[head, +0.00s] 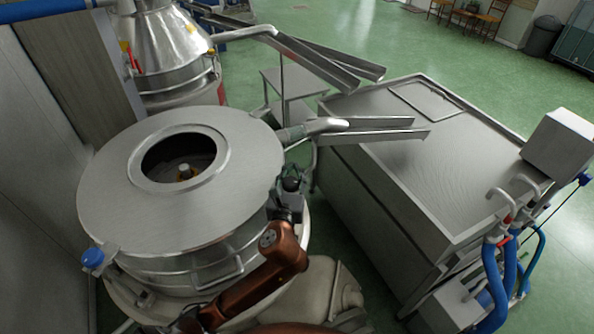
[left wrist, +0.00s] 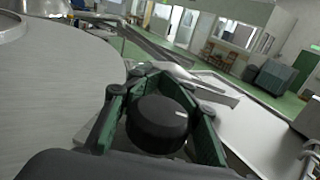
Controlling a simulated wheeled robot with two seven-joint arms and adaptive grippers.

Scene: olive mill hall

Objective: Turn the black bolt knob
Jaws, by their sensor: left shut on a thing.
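The black bolt knob (left wrist: 158,124) is a round black cap with a small white mark, seen close up in the left wrist view. My left gripper (left wrist: 160,112) has its green fingers on both sides of the knob and is shut on it. In the head view my left gripper (head: 290,184) is at the right side of the round steel vessel (head: 105,205), by its lid edge. There the knob is mostly hidden by the gripper. I cannot tell how far the knob is turned. My right gripper is not in view.
The vessel lid has a round opening. A steel spout (head: 375,138) extends right from beside the gripper, over a large steel tank (head: 345,165). A blue knob (head: 93,258) sits at the vessel's left side. Blue hoses (head: 493,290) stand at the right. Green floor lies open behind.

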